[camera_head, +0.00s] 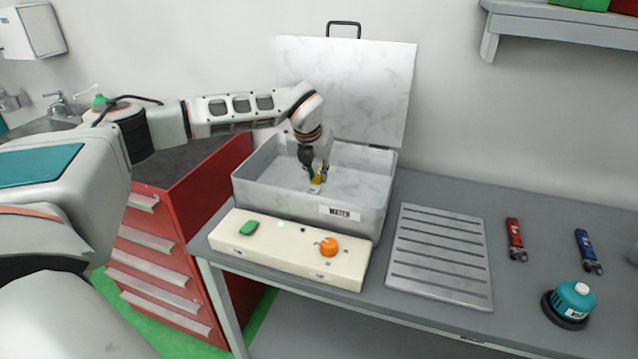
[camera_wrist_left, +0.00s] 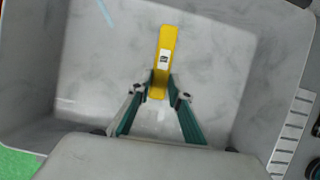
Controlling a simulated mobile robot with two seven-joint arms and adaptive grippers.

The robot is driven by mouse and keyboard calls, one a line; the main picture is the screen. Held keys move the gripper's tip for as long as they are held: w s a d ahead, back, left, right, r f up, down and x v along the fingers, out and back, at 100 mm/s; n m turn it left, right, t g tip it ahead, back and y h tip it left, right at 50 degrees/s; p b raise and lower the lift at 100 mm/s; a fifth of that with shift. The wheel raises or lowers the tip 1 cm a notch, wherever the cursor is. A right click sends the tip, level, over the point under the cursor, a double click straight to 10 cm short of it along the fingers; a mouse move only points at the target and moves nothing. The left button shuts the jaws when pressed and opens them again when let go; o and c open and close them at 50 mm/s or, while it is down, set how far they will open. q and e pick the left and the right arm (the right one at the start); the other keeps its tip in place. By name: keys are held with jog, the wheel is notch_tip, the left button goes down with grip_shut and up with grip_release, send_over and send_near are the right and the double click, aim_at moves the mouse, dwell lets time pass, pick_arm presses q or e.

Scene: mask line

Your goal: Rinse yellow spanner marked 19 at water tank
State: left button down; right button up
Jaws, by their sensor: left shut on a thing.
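The yellow spanner (camera_wrist_left: 165,45) is between the fingers of my left gripper (camera_wrist_left: 160,88) in the left wrist view, with a small label on its shaft that is too small to read. In the head view the yellow spanner (camera_head: 315,186) shows just below my left gripper (camera_head: 314,173), which points down into the tank. The water tank (camera_head: 257,201) is a grey open box with its lid (camera_head: 350,85) raised at the back. My left gripper is shut on the spanner inside the tank's walls. I cannot tell whether the spanner touches the tank floor. My right gripper is not in view.
A cream control box (camera_head: 290,250) with a green button (camera_head: 249,228) and an orange knob (camera_head: 329,246) stands before the tank. A red drawer cabinet (camera_head: 185,215) stands left.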

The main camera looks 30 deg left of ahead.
aim_at(317, 179)
pick_arm(q)
notch_tip(317, 179, up, 2)
jog(key=shift+r+p, duration=0.1)
jog(key=shift+p, duration=0.6)
jog(key=shift+r+p, duration=0.95)
jog(key=shift+r, duration=1.65)
notch_tip(317, 179, up, 3)
jog(key=shift+f, duration=0.2)
jog(key=shift+r, duration=0.1)
